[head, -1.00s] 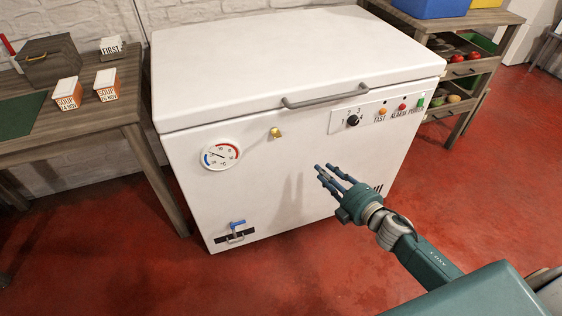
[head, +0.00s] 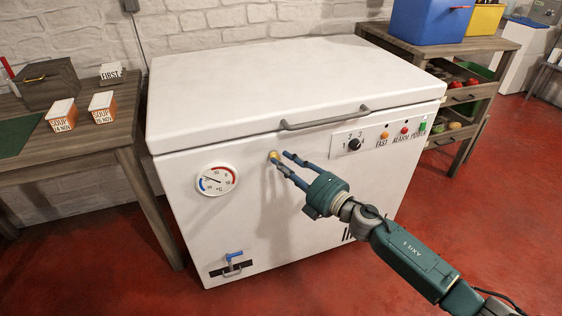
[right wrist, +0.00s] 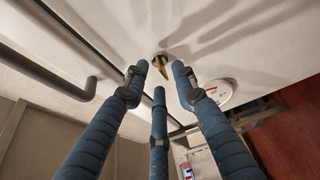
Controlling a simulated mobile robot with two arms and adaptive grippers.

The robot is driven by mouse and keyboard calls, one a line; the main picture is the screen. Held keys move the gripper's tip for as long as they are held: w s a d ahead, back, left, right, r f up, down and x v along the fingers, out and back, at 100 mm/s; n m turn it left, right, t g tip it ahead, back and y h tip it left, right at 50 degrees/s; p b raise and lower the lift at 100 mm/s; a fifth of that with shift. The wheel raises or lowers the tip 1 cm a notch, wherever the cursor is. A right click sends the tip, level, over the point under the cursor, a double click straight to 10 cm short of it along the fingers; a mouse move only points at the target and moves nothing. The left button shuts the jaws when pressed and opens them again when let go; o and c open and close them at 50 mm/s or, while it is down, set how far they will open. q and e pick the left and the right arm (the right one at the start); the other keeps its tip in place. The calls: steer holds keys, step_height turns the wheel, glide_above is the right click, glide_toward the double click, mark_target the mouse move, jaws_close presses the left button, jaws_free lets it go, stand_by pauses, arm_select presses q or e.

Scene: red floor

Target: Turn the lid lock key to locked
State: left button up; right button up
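The lid lock key (head: 274,156) is a small brass piece on the upper front of the white chest freezer (head: 240,215), below the lid (head: 255,85). The lid is closed. My right gripper (head: 280,160) is in front of the key, with its blue fingers pointing at it. In the right wrist view the key (right wrist: 161,62) shows between and just beyond the spread fingertips (right wrist: 160,80). The fingers are open and do not appear to grip it. My left gripper is not in view.
A handle (head: 325,118) runs along the lid edge above the key. A dial thermometer (head: 216,180) is left of it, a selector knob (head: 354,144) right. A blue-lever drain valve (head: 233,264) sits low. A wooden table (head: 110,133) stands left, a shelf (head: 465,55) right.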

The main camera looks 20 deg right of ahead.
steer(key=shift+x, duration=0.9)
steer(key=shift+c, duration=0.3)
jaws_close()
steer(key=shift+f, duration=0.1)
